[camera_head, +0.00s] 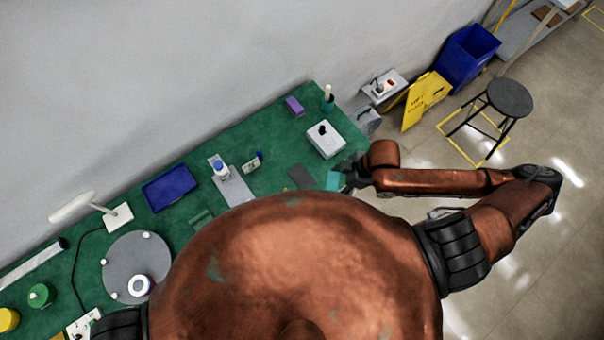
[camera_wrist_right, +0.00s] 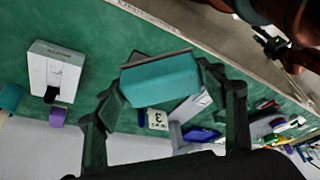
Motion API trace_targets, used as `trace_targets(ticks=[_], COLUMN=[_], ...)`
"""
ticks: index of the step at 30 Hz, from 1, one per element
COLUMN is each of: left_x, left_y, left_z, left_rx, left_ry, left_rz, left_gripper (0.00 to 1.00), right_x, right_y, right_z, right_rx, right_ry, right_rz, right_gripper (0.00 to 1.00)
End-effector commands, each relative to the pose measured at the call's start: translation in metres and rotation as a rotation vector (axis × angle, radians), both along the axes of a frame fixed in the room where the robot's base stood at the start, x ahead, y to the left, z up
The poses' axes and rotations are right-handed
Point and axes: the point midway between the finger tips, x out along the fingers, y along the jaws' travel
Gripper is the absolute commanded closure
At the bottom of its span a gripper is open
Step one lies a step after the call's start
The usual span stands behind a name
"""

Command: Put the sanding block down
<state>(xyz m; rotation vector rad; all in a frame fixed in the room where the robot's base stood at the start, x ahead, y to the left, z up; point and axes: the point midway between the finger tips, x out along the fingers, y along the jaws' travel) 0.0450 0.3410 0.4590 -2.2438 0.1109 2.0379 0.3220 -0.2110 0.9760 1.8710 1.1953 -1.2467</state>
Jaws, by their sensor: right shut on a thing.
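The sanding block is a teal block with a thin brownish layer along one edge. It sits between the two fingers of my right gripper (camera_wrist_right: 165,100) in the right wrist view, where its broad teal face (camera_wrist_right: 160,80) shows. In the head view my right gripper (camera_head: 349,174) is at the bench's front right edge, with the teal block (camera_head: 334,181) at its tip. The gripper is shut on the block, over the green bench top (camera_head: 275,150). The gap below the block cannot be judged. A small dark gripper-like part (camera_wrist_right: 272,43) at the wrist view's upper right may be my left gripper.
A dark grey flat pad (camera_head: 301,177) lies just left of the block. A white box (camera_head: 325,139) stands behind, and a purple block (camera_head: 294,106) farther back. A grey plate (camera_head: 233,185) and blue tray (camera_head: 169,188) lie to the left.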

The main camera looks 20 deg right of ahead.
Motion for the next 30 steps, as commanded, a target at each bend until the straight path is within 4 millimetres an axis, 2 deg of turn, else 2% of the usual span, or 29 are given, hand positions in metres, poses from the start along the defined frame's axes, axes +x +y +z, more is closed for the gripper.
trace_targets(ticks=[6, 17, 19, 24, 30], left_x=[0.002, -0.006, -0.007, -0.009, -0.009], left_y=[0.0, 0.0, 0.0, 0.0, 0.0], left_z=[-0.037, -0.093, -0.097, -0.097, -0.099], left_rx=[0.0, 0.001, 0.001, 0.0, 0.0], left_ry=[-0.002, 0.012, 0.014, 0.016, 0.016], left_rz=[-0.001, -0.001, -0.001, 0.0, 0.0], left_gripper=[0.6, 0.6, 0.6, 0.6, 0.6], right_x=[0.021, 0.059, 0.074, 0.094, 0.106], right_y=[0.015, 0.04, 0.051, 0.064, 0.072], right_z=[-0.02, -0.039, -0.044, -0.071, -0.089], right_rx=[0.002, 0.001, 0.003, 0.001, 0.0], right_ry=[-0.006, -0.004, -0.004, 0.001, 0.0], right_rz=[0.011, 0.008, 0.008, 0.005, 0.005], right_gripper=[0.58, 0.58, 0.58, 0.58, 0.58])
